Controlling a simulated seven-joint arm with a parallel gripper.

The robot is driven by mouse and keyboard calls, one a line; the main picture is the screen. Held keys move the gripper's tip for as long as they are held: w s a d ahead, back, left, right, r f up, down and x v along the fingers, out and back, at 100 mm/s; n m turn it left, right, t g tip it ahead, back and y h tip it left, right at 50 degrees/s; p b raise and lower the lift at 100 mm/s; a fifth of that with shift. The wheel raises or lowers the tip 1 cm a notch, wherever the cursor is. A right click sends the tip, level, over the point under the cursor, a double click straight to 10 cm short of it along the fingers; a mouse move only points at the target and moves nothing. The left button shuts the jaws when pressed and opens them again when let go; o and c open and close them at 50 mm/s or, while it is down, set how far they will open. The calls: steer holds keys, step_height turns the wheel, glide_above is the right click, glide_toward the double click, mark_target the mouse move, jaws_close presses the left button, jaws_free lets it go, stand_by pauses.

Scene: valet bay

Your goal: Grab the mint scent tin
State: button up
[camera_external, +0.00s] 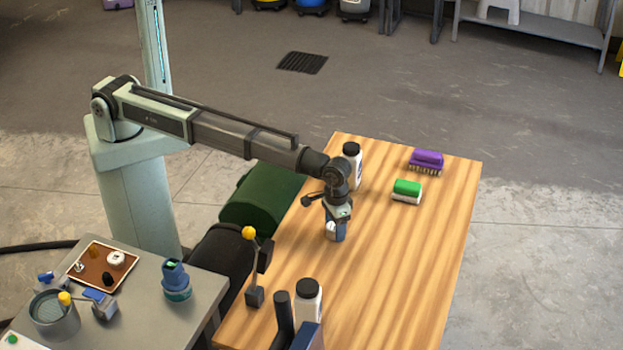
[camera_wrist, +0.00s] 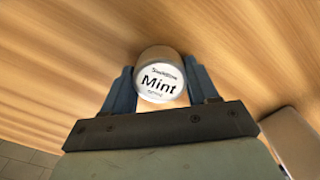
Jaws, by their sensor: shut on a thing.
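The mint scent tin (camera_wrist: 161,82) is round, with a white top that reads "Mint". In the wrist view it sits between the two blue fingers of my gripper (camera_wrist: 161,88), which are shut on it from both sides. In the external view my gripper (camera_external: 335,234) points down at the middle of the wooden table (camera_external: 400,250). A small whitish part of the tin (camera_external: 331,229) shows there between the fingers. I cannot tell whether the tin touches the table.
A white bottle with a black cap (camera_external: 352,168) stands behind my gripper. A green brush (camera_external: 407,190) and a purple brush (camera_external: 427,160) lie to the right. Another black-capped bottle (camera_external: 308,303) and a yellow-knobbed lever (camera_external: 251,265) stand toward the front.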

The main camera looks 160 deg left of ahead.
steer(key=shift+c, duration=1.1)
